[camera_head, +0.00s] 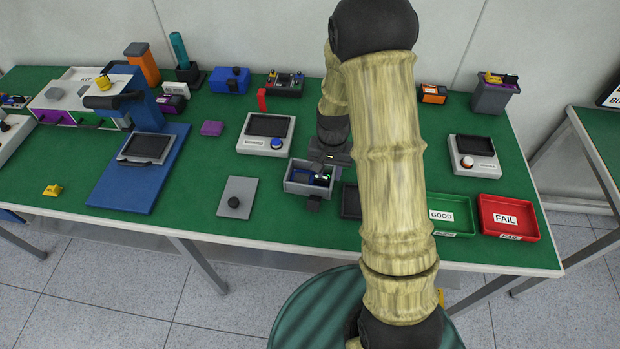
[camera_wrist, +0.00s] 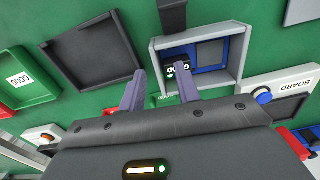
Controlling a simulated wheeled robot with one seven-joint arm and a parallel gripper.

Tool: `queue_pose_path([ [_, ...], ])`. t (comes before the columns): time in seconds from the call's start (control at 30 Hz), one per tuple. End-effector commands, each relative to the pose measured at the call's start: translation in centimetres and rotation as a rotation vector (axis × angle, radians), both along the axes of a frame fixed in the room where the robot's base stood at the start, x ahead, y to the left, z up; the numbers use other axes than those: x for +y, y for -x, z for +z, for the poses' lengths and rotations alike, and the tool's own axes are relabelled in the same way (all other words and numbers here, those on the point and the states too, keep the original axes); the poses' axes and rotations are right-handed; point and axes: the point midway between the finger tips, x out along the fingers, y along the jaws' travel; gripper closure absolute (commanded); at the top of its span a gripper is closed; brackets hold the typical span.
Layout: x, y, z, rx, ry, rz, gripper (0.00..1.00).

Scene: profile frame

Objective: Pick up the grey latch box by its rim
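The grey latch box (camera_head: 297,184) stands open-topped on the green table, near the middle front, with a dark latch tab on its front wall. In the wrist view the box (camera_wrist: 238,62) shows blue and grey parts inside and a dark item with white lettering. My gripper (camera_wrist: 161,70) is open, with its two fingers apart. In that view the left fingertip appears outside the box's left wall and the right one over the inside. I cannot tell their height against the rim. In the head view my gripper (camera_head: 328,165) is at the box's right end, partly hidden by my arm.
A dark tray (camera_wrist: 93,62) lies close beside the box. The green GOOD tray (camera_head: 450,214) and red FAIL tray (camera_head: 508,217) are to the right. A grey plate with a black knob (camera_head: 234,203) lies left. A board device (camera_head: 266,133) stands behind.

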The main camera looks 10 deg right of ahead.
Motion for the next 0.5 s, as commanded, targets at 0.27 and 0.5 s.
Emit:
queue_pose_path([
  [0.27,-0.1,0.0,-0.2,0.001,0.0,0.0,0.67],
  [0.5,-0.7,0.3,-2.8,0.005,-0.001,-0.001,0.67],
])
